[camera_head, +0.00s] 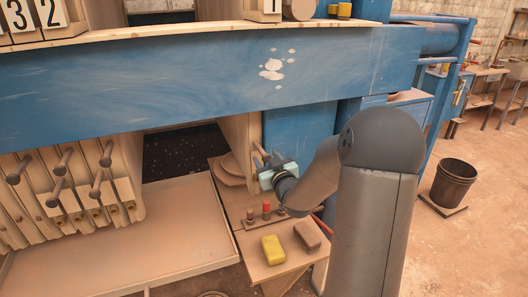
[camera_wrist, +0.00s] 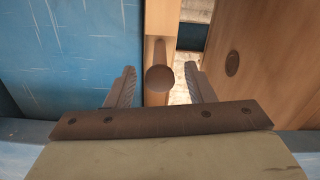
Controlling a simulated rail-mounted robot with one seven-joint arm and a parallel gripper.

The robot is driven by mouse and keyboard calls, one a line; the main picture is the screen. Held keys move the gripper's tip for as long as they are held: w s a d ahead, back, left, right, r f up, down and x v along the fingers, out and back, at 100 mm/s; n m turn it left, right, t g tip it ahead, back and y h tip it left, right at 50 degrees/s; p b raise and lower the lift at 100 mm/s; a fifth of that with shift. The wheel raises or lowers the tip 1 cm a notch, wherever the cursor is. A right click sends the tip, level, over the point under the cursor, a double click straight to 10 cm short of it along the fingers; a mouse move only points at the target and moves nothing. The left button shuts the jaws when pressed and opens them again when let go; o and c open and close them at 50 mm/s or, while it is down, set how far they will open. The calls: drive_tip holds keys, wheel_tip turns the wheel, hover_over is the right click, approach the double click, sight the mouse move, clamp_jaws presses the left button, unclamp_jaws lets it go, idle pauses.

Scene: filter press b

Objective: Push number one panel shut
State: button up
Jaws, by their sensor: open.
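The number one panel (camera_head: 237,135) is a pale wooden plate hanging under the blue beam, below the "1" placard (camera_head: 270,6). A wide dark gap separates it from the stacked panels at the left. My gripper (camera_head: 260,157) is beside its right edge. In the wrist view, my open gripper (camera_wrist: 162,85) has its two fingers on either side of a round brown handle end (camera_wrist: 160,79), which sticks out from a narrow wooden edge (camera_wrist: 158,22). Both fingers appear apart from the handle. Where the handle joins the panel is partly hidden.
Stacked panels with several peg handles (camera_head: 70,185) stand at the left. A blue beam (camera_head: 210,75) crosses above. A low tray (camera_head: 175,230) lies under the gap. A small table with a yellow block (camera_head: 273,249) and a brown block (camera_head: 307,234) is below my gripper.

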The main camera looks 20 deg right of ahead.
drive_tip(key=shift+w+d, duration=0.1)
drive_tip(key=shift+w, duration=1.35)
clamp_jaws()
